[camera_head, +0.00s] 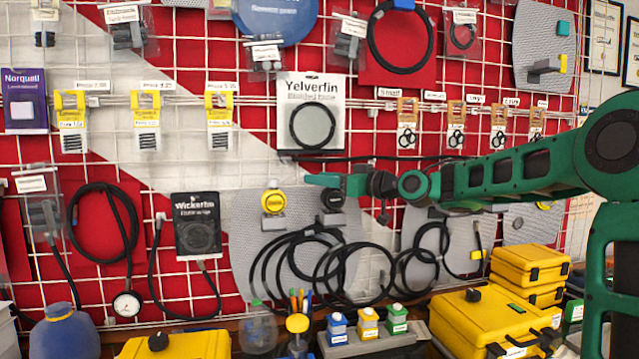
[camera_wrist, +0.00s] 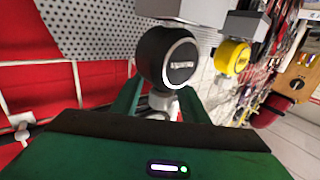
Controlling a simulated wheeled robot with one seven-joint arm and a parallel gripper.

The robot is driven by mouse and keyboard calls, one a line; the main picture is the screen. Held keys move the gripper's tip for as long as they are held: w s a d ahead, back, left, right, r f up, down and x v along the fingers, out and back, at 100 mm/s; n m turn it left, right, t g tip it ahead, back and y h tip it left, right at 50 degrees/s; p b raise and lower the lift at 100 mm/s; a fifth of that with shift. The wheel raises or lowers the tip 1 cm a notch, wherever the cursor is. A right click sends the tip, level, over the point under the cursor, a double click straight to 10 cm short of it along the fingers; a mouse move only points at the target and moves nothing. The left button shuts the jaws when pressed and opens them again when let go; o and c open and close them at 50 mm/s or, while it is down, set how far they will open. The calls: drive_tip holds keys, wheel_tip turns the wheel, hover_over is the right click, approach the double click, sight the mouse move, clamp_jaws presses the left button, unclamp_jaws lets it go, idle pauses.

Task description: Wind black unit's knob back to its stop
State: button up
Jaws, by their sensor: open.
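The black unit, with its round black knob (camera_head: 333,198), hangs on a grey perforated panel on the wall grid. In the wrist view the knob (camera_wrist: 168,58) shows a pale ring and small lettering on its face. My gripper (camera_head: 322,180) is just above and in front of it in the head view. In the wrist view my gripper's (camera_wrist: 160,97) two green fingers are spread apart, with the knob just beyond their tips. I see no grip on it, and contact cannot be told. The knob's turn position cannot be read.
A yellow-knobbed unit (camera_head: 273,201) hangs beside the black one, also in the wrist view (camera_wrist: 234,57). Black hoses (camera_head: 290,262) loop below. Packaged parts such as the Yelverfin pack (camera_head: 310,88) hang above.

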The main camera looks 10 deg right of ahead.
drive_tip(key=shift+w+a, duration=0.2)
drive_tip(key=shift+w, duration=0.05)
clamp_jaws()
drive_tip(key=shift+n+g+y, duration=0.3)
drive_tip(key=shift+y, duration=0.1)
drive_tip(key=shift+s+a+n+g+y, duration=0.2)
drive_tip(key=shift+s+n+g+y, duration=0.1)
drive_tip(key=shift+n+g+y, duration=0.95)
drive_tip(key=shift+s+a+n+g+y, duration=0.3)
drive_tip(key=shift+n+g+y, duration=0.5)
drive_tip(key=shift+g, duration=0.8)
drive_tip(key=shift+s+a+n+g+y, duration=0.1)
drive_tip(key=shift+s+n+g+y, duration=0.25)
drive_tip(key=shift+n+g+y, duration=0.7)
drive_tip(key=shift+s+n+g+h, duration=0.1)
drive_tip(key=shift+n+g+h, duration=0.25)
drive_tip(key=shift+g, duration=0.35)
